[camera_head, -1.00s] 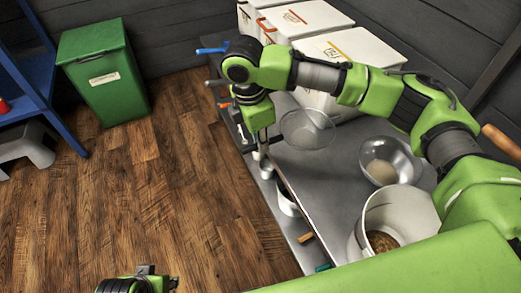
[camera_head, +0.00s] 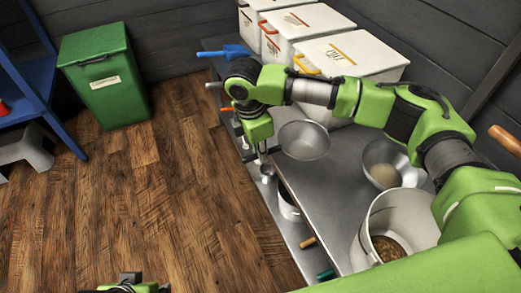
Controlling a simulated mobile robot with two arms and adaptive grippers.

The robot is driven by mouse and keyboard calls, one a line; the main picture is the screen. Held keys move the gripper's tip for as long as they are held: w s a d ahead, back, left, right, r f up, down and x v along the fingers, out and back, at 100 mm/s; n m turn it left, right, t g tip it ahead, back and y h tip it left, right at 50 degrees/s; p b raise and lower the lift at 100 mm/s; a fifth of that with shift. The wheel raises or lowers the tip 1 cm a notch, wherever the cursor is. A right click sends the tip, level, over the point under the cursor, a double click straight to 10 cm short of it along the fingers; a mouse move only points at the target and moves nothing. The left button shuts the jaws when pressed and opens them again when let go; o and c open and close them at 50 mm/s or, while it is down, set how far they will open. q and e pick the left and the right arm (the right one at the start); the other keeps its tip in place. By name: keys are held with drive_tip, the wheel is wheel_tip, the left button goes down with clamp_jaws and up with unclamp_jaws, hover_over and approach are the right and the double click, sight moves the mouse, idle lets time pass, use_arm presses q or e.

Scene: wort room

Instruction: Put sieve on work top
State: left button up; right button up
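The sieve (camera_head: 304,143), a round mesh bowl with a thin rim, is at the far left part of the grey steel work top (camera_head: 322,190). My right gripper (camera_head: 263,157) points down beside the sieve's left side, near the work top's left edge. It appears shut on the sieve's handle, though the fingertips and handle are small and partly hidden. The sieve is low over the work top; I cannot tell whether it touches. My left gripper (camera_head: 131,281) is cut off at the bottom edge, and its fingers do not show clearly.
A steel bowl (camera_head: 408,172) and a white bucket (camera_head: 427,215) with grain stand right of the sieve. White lidded bins (camera_head: 347,52) and a blue scoop (camera_head: 225,51) are behind. A pot (camera_head: 288,205) sits on a lower shelf. A green bin (camera_head: 105,80) stands on the floor.

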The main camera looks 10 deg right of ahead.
drive_tip(key=o, duration=0.3)
use_arm(q)
drive_tip(key=shift+f, duration=0.1)
use_arm(e)
drive_tip(key=shift+o, duration=0.2)
